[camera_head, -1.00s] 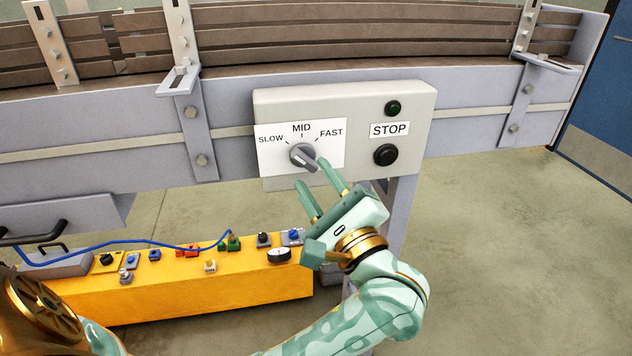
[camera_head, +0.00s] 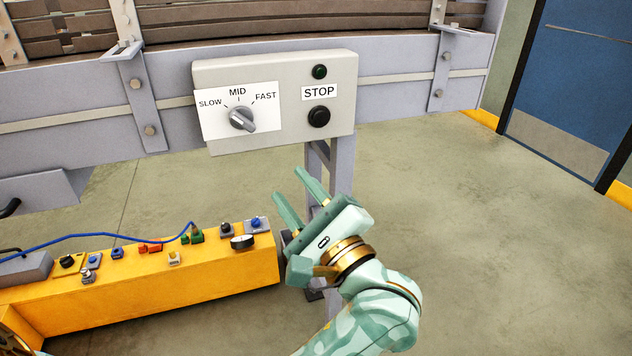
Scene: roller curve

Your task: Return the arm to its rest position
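My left gripper (camera_head: 294,194) is open and empty. Its two green fingers point up and to the left, below the control box and apart from it. My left arm (camera_head: 375,318) comes in from the bottom of the picture. The pale control box (camera_head: 272,72) is on the conveyor's side. Its grey speed knob (camera_head: 242,119) sits under the SLOW, MID and FAST marks. A black button (camera_head: 319,116) is below the STOP label, and a dark green lamp (camera_head: 320,71) is above it. My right gripper is not in view.
The yellow panel (camera_head: 190,289), with several small switches and a blue cable (camera_head: 90,236), stands to the left of my gripper. The conveyor's leg (camera_head: 342,165) is behind the gripper. Open floor (camera_head: 480,230) lies to the right, before a blue door (camera_head: 575,95).

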